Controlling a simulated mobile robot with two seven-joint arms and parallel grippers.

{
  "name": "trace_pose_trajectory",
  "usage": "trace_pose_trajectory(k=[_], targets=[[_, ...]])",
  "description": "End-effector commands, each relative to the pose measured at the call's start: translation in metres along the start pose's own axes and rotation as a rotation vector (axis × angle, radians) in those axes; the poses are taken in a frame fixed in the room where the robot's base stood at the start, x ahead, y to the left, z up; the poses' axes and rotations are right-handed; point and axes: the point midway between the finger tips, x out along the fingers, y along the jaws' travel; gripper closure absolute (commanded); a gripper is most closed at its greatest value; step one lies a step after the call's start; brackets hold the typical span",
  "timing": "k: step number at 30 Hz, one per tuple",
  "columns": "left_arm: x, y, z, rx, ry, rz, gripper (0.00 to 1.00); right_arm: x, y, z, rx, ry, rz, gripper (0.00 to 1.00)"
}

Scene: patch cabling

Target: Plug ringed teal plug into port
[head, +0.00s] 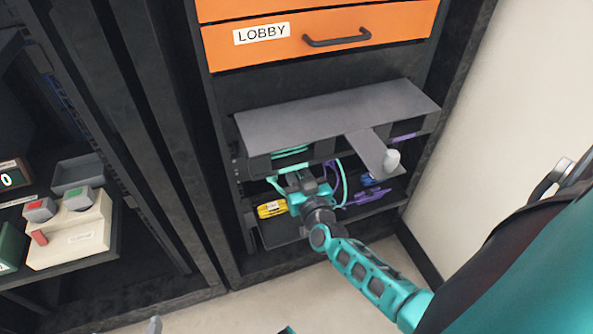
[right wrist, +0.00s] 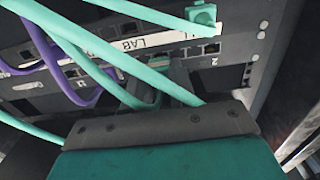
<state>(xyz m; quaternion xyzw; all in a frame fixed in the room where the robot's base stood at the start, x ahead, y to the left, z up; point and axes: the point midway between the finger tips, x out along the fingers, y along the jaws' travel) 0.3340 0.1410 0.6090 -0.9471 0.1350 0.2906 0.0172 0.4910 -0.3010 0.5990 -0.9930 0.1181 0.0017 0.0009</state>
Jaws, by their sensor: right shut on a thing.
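My right gripper (head: 303,186) reaches into a low rack bay in the head view and is shut on a teal plug. In the right wrist view its fingers are mostly behind teal cables, and the held plug is largely hidden; I cannot make out its ring. A port panel (right wrist: 236,42) with dark sockets and an upside-down LAB label faces the gripper close up. One teal plug (right wrist: 203,14) sits at the panel's upper edge. I cannot tell whether the held plug touches a port.
Teal cables (right wrist: 90,68) and purple cables (right wrist: 72,90) cross in front of the panel. A grey shelf (head: 335,112) overhangs the bay. An orange LOBBY drawer (head: 380,37) is above.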

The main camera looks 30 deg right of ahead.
Motion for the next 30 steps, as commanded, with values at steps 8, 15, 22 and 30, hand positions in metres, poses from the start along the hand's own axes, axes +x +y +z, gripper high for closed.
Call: trace_pose_trajectory(k=[8, 15, 22, 30], targets=[[0.0003, 0.0004, -0.0007, 0.001, 0.003, 0.001, 0.00, -0.0003, 0.0000, 0.0004, 0.000, 0.000, 0.000, 1.00], [0.0003, 0.0006, -0.0009, 0.001, 0.003, 0.001, 0.00, 0.0005, 0.0001, 0.0003, -0.001, 0.000, 0.000, 1.00], [0.0001, 0.0006, -0.0012, 0.001, 0.003, 0.001, 0.00, 0.0037, 0.0001, 0.0009, -0.002, 0.000, 0.000, 1.00], [0.0001, 0.0004, -0.0012, 0.001, 0.002, 0.001, 0.00, 0.0057, 0.0002, 0.0012, 0.000, -0.001, 0.000, 1.00]])
